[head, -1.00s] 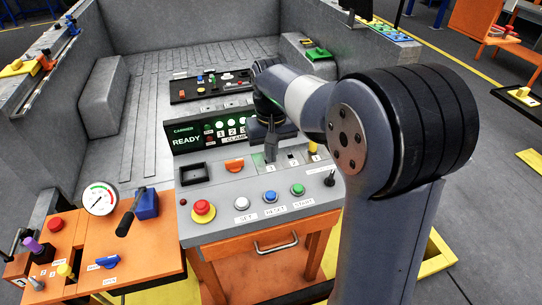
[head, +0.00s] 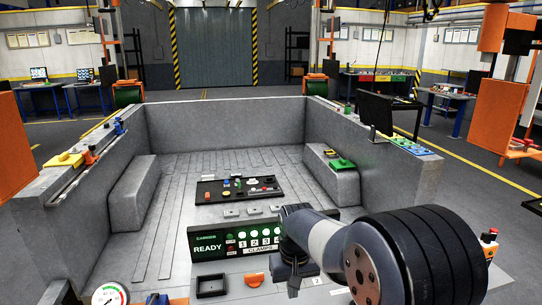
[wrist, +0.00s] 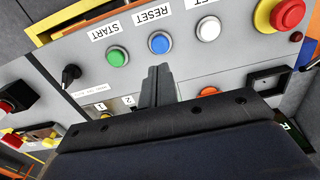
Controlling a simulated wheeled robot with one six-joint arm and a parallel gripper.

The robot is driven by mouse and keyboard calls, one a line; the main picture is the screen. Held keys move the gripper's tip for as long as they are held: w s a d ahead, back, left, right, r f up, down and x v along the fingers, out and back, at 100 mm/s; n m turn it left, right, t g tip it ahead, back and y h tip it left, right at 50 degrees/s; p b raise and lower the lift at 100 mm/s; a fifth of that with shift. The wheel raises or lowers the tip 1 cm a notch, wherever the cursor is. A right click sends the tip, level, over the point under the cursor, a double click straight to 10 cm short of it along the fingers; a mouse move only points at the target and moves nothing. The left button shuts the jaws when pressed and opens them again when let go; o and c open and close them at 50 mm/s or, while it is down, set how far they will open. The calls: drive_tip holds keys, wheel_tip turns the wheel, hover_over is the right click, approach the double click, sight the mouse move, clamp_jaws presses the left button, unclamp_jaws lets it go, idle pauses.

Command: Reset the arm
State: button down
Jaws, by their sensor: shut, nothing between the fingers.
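My arm reaches in from the lower right in the head view. My gripper (head: 293,287) hangs over the grey control console, right of the orange knob (head: 254,280). In the wrist view my gripper (wrist: 158,72) has its fingers together, with nothing between them. Its tips point toward the blue RESET button (wrist: 160,43), with the green START button (wrist: 118,56) and a white button (wrist: 208,28) on either side. I cannot tell how far the fingers are above the console.
The READY display (head: 235,241) stands behind the gripper. A red mushroom button (wrist: 288,14) and a black lever (wrist: 70,74) are on the console. Grey walls (head: 225,128) enclose the bed, which holds a black tray (head: 240,199). Open floor lies right of the bed.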

wheel_tip(320, 180, down, 3)
drive_tip(key=shift+f+b, duration=0.2)
drive_tip(key=shift+b, duration=0.35)
drive_tip(key=shift+f+b, duration=0.6)
drive_tip(key=shift+b, duration=0.3)
wheel_tip(320, 180, up, 9)
drive_tip(key=shift+f, duration=0.25)
